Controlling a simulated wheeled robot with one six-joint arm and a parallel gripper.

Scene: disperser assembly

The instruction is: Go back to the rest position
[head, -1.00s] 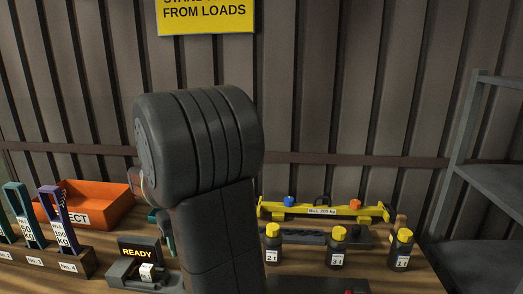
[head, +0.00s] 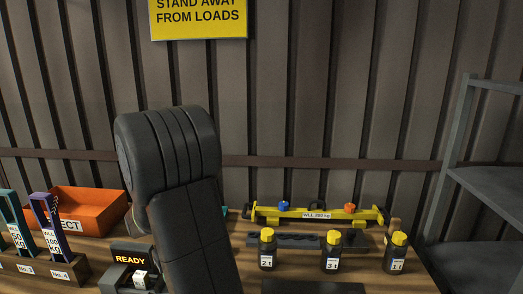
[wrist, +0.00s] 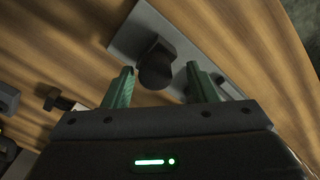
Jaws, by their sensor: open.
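My gripper (wrist: 160,70) is open in the wrist view, with its two green fingers apart. A dark round post (wrist: 156,68) on a grey plate (wrist: 130,37) shows between and beyond the fingertips; I cannot tell how far below them it is. Nothing is seen held. In the head view my dark arm stands left of centre and hides most of the gripper.
A yellow beam (head: 317,215) lies at the back of the bench, with several yellow-capped bottles (head: 331,252) in front. An orange bin (head: 95,205), a rack of coloured slings (head: 47,225) and a READY display (head: 131,258) are left. Grey shelving (head: 480,185) stands right.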

